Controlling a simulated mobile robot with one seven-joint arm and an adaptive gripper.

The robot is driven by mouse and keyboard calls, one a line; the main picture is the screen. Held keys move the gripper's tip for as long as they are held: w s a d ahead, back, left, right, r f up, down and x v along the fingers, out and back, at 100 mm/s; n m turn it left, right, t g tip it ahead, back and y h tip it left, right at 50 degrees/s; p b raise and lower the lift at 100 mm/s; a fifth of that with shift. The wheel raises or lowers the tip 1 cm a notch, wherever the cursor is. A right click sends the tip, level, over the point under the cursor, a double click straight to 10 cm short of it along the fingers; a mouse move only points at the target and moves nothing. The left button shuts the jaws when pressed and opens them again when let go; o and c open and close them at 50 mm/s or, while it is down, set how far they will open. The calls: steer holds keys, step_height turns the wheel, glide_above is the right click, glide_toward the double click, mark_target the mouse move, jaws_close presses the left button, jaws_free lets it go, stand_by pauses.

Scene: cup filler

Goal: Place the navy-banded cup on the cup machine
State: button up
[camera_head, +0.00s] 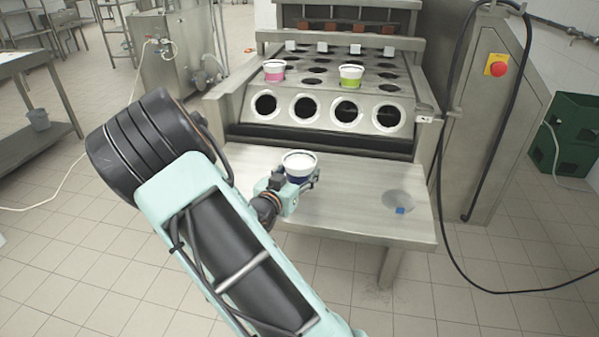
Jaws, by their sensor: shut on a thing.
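The navy-banded cup (299,164) is white with a dark blue band low on its side. My gripper (298,182) is shut around it and holds it upright over the machine's front steel shelf. From this angle I cannot tell whether the cup touches the shelf. The cup machine (330,71) stands behind the shelf, with rows of round holes in its top plate. A pink-banded cup (274,71) sits in a hole at the left, and a green-banded cup (350,77) sits in one right of the middle.
The steel shelf (350,200) has a round recess with a small blue object (400,210) at its right. A grey cabinet with a red button (497,68) and a black hose stands at the right. A green crate (570,140) is at the far right. Several holes are empty.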

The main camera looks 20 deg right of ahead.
steer(key=shift+f, duration=0.25)
steer(key=o, duration=1.5)
steer(key=shift+c, duration=0.2)
steer(key=shift+r, duration=0.15)
steer(key=shift+s+a+r, duration=0.1)
steer(key=shift+a+r, duration=0.05)
steer(key=shift+a, duration=0.05)
steer(key=p+v, duration=0.1)
steer(key=v, duration=1)
steer(key=shift+s+a+p, duration=0.15)
steer(key=shift+s+p, duration=0.1)
steer(key=shift+p, duration=0.1)
